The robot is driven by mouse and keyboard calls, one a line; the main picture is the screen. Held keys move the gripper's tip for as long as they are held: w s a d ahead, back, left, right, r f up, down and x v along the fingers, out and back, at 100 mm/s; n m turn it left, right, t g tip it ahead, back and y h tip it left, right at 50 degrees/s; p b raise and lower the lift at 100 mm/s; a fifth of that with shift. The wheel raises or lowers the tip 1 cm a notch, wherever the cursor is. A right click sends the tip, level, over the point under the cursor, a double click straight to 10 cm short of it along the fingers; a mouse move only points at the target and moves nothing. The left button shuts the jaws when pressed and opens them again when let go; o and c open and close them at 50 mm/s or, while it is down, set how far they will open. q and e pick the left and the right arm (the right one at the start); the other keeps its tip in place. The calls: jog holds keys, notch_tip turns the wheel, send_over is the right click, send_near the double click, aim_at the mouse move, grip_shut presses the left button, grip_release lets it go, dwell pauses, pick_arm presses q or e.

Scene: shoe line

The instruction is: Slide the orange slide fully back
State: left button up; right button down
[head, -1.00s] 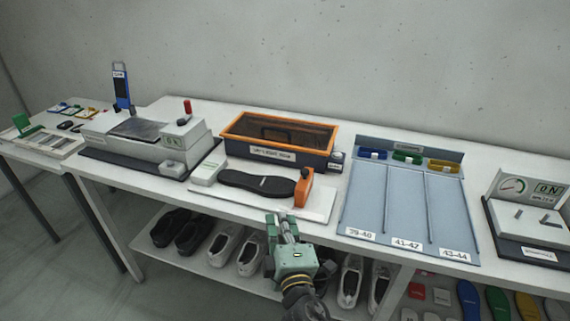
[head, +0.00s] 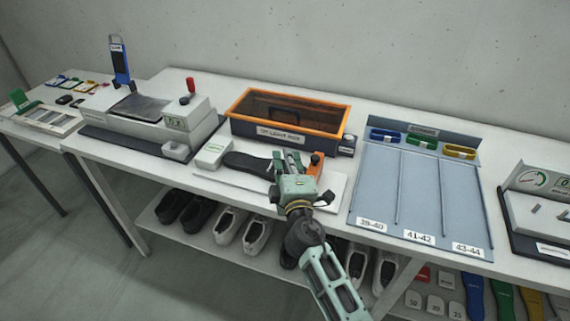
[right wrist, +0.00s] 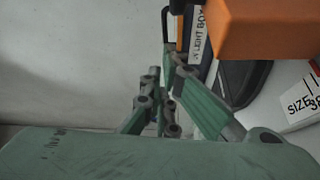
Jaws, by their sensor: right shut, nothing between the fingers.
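The orange slide (head: 316,166) sits at the right end of a white sizing board (head: 334,194), partly hidden behind my right gripper. It shows large at the top right in the right wrist view (right wrist: 268,30). A black insole (head: 246,162) lies on the board to the left of the slide. My right gripper (head: 289,157) is shut and empty. Its fingers are over the board, just left of the slide in the head view. In the right wrist view its fingers (right wrist: 170,75) are left of the slide; I cannot tell whether they touch it. My left gripper is not in view.
An orange-rimmed light box (head: 340,118) stands close behind the board. A grey press (head: 150,122) is on the left, a blue sorting tray (head: 380,190) on the right. A white block (head: 214,153) is at the board's left end. Shoes stand on the shelf below.

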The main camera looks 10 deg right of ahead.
aim_at(314, 169)
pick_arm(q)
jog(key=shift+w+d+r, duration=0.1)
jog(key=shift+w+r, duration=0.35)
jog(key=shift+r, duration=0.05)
pick_arm(e)
jog(key=s+d, duration=0.5)
jog(key=d, duration=0.3)
jog(key=shift+s+d+f, duration=0.25)
jog(key=shift+s, duration=0.05)
pick_arm(q)
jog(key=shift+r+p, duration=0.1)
jog(key=shift+p, duration=0.25)
pick_arm(e)
jog(key=shift+w+r, duration=0.1)
